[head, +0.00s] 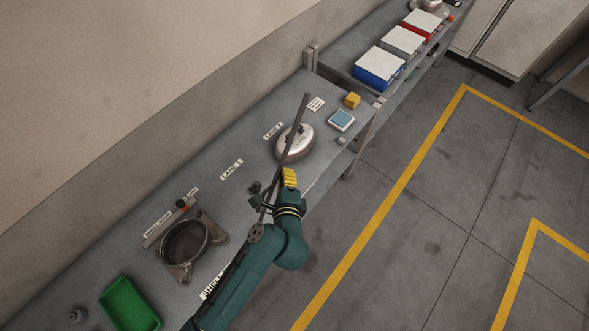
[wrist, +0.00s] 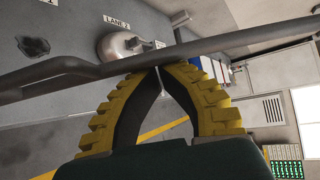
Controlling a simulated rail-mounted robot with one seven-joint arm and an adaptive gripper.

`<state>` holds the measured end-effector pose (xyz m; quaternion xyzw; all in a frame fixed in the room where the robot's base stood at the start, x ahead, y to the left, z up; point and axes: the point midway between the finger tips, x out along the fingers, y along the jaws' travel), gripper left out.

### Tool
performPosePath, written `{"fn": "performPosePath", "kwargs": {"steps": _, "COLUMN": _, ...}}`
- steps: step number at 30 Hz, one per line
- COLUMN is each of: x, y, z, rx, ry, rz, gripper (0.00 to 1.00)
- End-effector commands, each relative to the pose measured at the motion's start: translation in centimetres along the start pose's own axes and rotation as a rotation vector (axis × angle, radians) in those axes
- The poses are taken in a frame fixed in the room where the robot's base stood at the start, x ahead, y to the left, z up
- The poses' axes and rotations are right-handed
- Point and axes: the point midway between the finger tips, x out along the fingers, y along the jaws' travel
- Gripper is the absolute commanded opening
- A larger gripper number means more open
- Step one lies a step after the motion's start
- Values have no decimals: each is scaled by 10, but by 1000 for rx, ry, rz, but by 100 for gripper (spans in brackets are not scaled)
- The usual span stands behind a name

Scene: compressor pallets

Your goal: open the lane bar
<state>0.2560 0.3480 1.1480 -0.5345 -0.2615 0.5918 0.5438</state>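The lane bar is a long dark grey bar (head: 299,127). In the head view it slants over the table's front part, passing across a silver domed shell (head: 286,149) near the lane 2 label. Its lower end is near a dark round fitting (head: 256,232) beside my arm. In the wrist view the bar (wrist: 215,47) crosses the whole picture just beyond the fingertips. My gripper (head: 289,176) has yellow ridged fingers. In the wrist view its fingertips (wrist: 159,68) meet at the bar's near edge, with nothing seen between them. Whether they touch the bar is unclear.
A ring-shaped casting (head: 184,241) and green bin (head: 129,302) are at the left of the table (head: 230,205). A yellow block (head: 352,100) and blue-topped device (head: 341,120) lie at its right end. Blue, white and red boxes stand beyond.

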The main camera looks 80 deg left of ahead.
Motion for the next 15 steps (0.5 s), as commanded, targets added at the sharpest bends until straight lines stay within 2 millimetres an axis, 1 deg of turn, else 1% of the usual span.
{"fn": "performPosePath", "kwargs": {"steps": 1, "x": -6, "y": 0, "z": 7, "rx": -13, "ry": -5, "rz": -17, "gripper": 0}}
{"fn": "performPosePath", "kwargs": {"steps": 6, "x": -19, "y": 0, "z": 18, "rx": -55, "ry": -6, "rz": -65, "gripper": 0}}
{"fn": "performPosePath", "kwargs": {"steps": 10, "x": -24, "y": 0, "z": 22, "rx": -72, "ry": -6, "rz": -86, "gripper": 0}}
{"fn": "performPosePath", "kwargs": {"steps": 15, "x": -27, "y": 1, "z": 25, "rx": -81, "ry": -7, "rz": -94, "gripper": 0}}
